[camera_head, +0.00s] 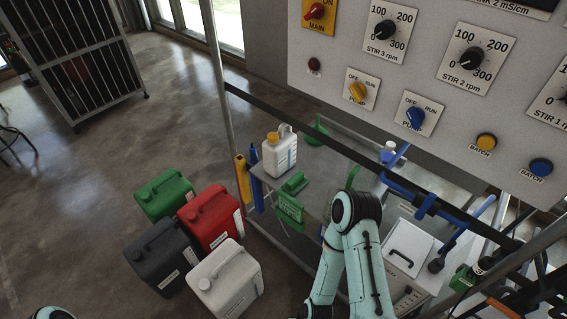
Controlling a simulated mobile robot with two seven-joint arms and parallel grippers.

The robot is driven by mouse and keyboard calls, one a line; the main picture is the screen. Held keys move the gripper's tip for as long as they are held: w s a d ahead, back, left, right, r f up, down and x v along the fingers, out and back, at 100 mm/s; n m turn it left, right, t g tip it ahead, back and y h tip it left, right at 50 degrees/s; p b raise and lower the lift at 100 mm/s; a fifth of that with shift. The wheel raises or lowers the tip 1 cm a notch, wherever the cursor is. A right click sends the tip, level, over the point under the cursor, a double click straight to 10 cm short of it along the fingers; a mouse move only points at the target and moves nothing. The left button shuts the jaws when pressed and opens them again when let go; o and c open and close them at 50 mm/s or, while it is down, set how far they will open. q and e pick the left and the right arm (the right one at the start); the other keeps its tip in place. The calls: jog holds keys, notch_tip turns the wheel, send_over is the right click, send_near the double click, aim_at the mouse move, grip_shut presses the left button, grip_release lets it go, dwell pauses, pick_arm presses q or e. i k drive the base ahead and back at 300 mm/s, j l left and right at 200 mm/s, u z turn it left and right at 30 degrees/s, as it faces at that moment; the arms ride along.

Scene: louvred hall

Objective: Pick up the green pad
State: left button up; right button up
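A small green block-like piece (294,183), which looks like the green pad, lies on the grey bench top (330,165) near its left front corner. It is just in front of a white bottle with a yellow cap (280,150). Other green items are near: a green label (290,207) on the bench's front edge, a rounded green piece (317,132) farther back, and an upright green strip (352,176) partly behind my arm. A bent pale-teal arm of mine rises from the bottom right of centre. Neither gripper shows in the picture.
Green (163,195), red (212,217), black (160,257) and white (228,280) canisters stand on the floor left of the bench. A control panel (440,80) overhangs the bench's back right. A white box (408,247) stands at right.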

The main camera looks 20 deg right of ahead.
aim_at(292, 187)
jog(key=i+j+z, duration=0.1)
jog(key=z, duration=1.2)
jog(key=j, duration=0.1)
